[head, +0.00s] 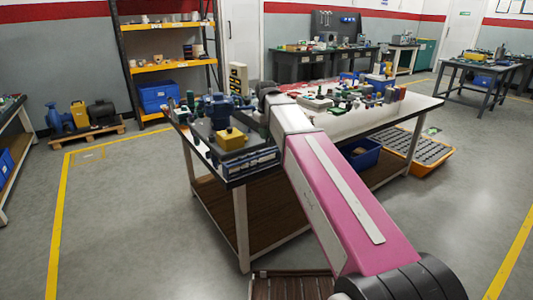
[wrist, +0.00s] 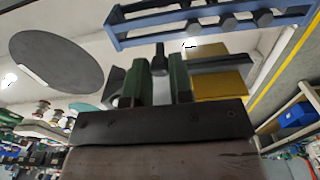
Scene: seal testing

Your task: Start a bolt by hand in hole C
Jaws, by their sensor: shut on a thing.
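In the wrist view, my gripper (wrist: 157,74) has two upright green-padded fingers close together. A small dark bolt (wrist: 159,60) with a wide end and a narrower shank shows between the fingertips, and they are shut on it. Beyond it is a blue rack (wrist: 200,22) with several dark hex bolt heads (wrist: 228,22) along it. Hole C cannot be made out in either view. In the head view my pink and white arm reaches over the workbench (head: 420,104), and the gripper cannot be made out there.
A yellow block (wrist: 222,70) stands right of the fingers and a large grey disc (wrist: 55,62) is at left. In the head view, a blue machine (head: 217,108) and a yellow box (head: 230,138) crowd the bench's left end. An orange tray (head: 430,158) lies on the floor right.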

